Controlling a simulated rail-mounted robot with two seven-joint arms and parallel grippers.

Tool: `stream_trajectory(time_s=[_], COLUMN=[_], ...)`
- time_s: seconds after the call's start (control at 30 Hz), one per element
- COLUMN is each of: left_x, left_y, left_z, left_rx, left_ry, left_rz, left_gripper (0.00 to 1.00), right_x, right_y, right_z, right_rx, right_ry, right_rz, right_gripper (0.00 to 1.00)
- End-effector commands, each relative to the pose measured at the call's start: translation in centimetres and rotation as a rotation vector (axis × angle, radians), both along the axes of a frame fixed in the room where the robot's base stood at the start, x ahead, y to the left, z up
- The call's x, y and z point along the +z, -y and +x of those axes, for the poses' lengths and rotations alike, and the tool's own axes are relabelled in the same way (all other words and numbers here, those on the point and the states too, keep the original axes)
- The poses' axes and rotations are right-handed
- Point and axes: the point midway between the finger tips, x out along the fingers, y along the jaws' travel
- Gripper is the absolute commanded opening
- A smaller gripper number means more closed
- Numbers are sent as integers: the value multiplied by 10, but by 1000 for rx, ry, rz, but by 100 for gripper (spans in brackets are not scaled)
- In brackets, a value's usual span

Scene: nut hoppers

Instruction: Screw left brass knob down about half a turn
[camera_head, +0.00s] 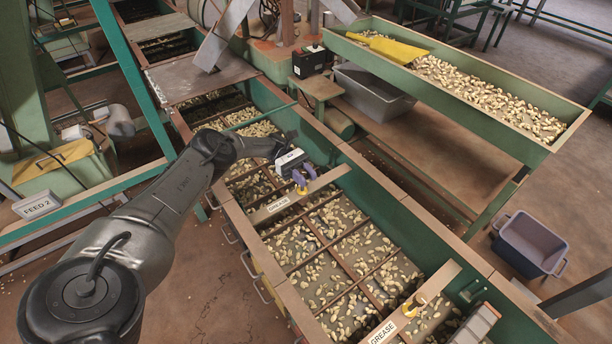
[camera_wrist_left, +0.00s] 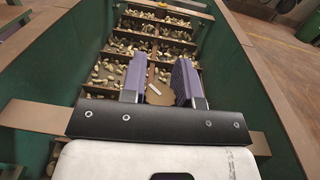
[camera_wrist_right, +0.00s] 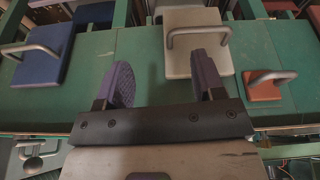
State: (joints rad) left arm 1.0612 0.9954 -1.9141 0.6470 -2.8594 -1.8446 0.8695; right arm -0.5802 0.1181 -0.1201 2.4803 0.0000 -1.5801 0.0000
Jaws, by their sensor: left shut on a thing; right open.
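The left brass knob (camera_head: 302,189) sits on a beige cross plank (camera_head: 325,180) with a GREASE label, over the long green hopper. My left gripper (camera_head: 304,176) comes down at this knob, its purple finger pads shut on it. A second brass knob (camera_head: 413,304) stands on the nearer GREASE plank. My right gripper (camera_wrist_right: 165,82) is open and empty in the right wrist view.
The green hopper wall (camera_head: 400,215) runs beside the left gripper, with nuts in divided compartments below. A raised nut trough (camera_head: 470,115) with a yellow scoop (camera_head: 390,45) stands at upper right. Blue (camera_wrist_right: 45,55), beige (camera_wrist_right: 195,42) and orange (camera_wrist_right: 262,86) handled plates face my right gripper.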

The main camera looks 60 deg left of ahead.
Motion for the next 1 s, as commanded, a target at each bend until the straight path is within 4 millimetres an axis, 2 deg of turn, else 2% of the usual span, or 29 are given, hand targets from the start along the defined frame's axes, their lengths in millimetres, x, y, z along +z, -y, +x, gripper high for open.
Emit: stream_trajectory(time_s=[0.53, 0.57, 0.6, 0.8, 1.0], left_x=[2, 2, 2, 1, 0], left_y=[1, 1, 1, 1, 0], left_z=[0, 0, 0, 0, 0], left_rx=[-24, -24, -24, -23, -22], left_ry=[4, 4, 4, 2, 1], left_rz=[-6, -6, -6, -4, -3], left_gripper=[5, 30, 33, 53, 54], right_x=[0, 0, 0, 0, 0], right_y=[2, 2, 1, 0, -1], right_z=[0, 0, 0, 0, 0], right_rx=[4, 4, 4, 1, -1], right_ry=[0, 0, 0, -1, 0], right_rz=[-7, -6, -5, -1, 2], right_gripper=[62, 62, 62, 62, 62])
